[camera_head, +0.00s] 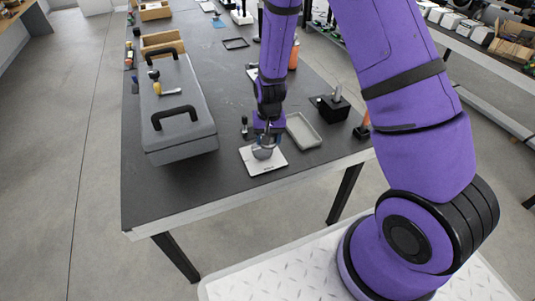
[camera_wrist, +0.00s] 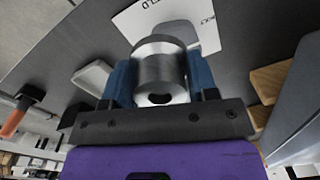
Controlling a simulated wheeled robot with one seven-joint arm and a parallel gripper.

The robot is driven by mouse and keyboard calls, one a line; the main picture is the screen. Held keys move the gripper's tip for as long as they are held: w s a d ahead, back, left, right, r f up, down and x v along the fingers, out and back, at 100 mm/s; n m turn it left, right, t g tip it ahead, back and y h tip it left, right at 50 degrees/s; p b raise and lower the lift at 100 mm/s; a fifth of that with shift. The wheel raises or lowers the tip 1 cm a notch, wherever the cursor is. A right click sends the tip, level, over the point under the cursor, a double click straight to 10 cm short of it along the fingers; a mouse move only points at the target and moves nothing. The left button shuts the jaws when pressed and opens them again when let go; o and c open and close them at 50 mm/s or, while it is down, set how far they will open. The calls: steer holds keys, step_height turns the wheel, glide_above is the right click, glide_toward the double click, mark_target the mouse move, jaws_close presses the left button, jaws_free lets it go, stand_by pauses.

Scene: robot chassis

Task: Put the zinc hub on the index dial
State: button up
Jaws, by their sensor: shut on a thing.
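My gripper (camera_head: 267,140) is over the near part of the dark bench. In the wrist view its blue fingers (camera_wrist: 160,82) are shut on the zinc hub (camera_wrist: 160,70), a shiny grey metal cylinder with a hole in its near end. In the head view the hub (camera_head: 263,153) shows as a small grey shape under the gripper, over a white square card (camera_head: 252,168). The card (camera_wrist: 130,22) carries dark lettering and a grey rounded patch, partly hidden by the hub. I cannot tell whether the hub touches the card. I cannot identify the index dial for certain.
A large grey case (camera_head: 185,125) with black handles stands left of the gripper. A shallow grey tray (camera_head: 303,131) lies close on the right, with a black block with a post (camera_head: 335,105) beyond. A small dark upright item (camera_head: 244,126) stands close by.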

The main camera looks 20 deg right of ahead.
steer(key=s+a+m, duration=0.5)
steer(key=s, duration=0.6)
glide_above(262, 148)
steer(key=shift+d+f+m, duration=0.1)
steer(key=shift+f+m, duration=0.2)
steer(key=shift+f, duration=0.3)
steer(key=shift+w+f, duration=0.15)
steer(key=shift+f, duration=1.6)
steer(key=shift+f, duration=0.15)
steer(key=o, duration=1)
